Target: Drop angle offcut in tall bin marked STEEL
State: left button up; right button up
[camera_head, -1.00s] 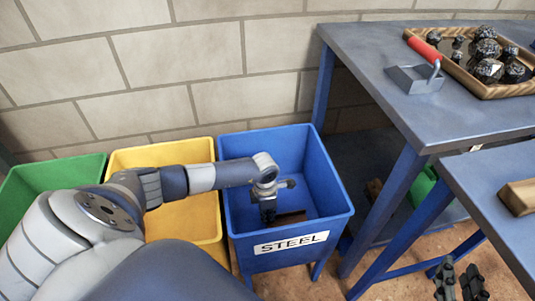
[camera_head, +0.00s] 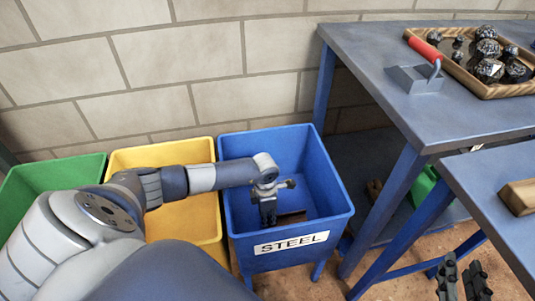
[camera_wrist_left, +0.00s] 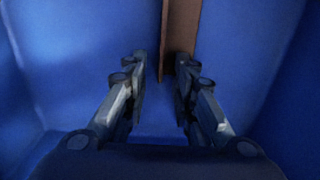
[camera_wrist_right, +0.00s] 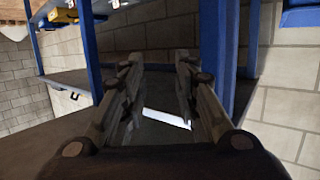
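The angle offcut (camera_head: 291,216) is a dark brown strip low inside the tall blue bin (camera_head: 334,182) marked STEEL. In the left wrist view the offcut (camera_wrist_left: 181,28) runs down from the top edge, its near end between my fingertips in the picture. My left gripper (camera_head: 268,218) points down inside the bin, below its rim. In the left wrist view its fingers (camera_wrist_left: 161,62) are apart, with blue bin walls around them. Whether a finger touches the offcut is unclear. My right gripper (camera_head: 463,280) is open and empty at the lower right, beside the blue benches.
A yellow bin (camera_head: 205,214) and a green bin (camera_head: 40,190) stand left of the blue one. A block wall stands behind.

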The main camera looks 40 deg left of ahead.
pick_arm(q)
jog(key=shift+r, duration=0.1)
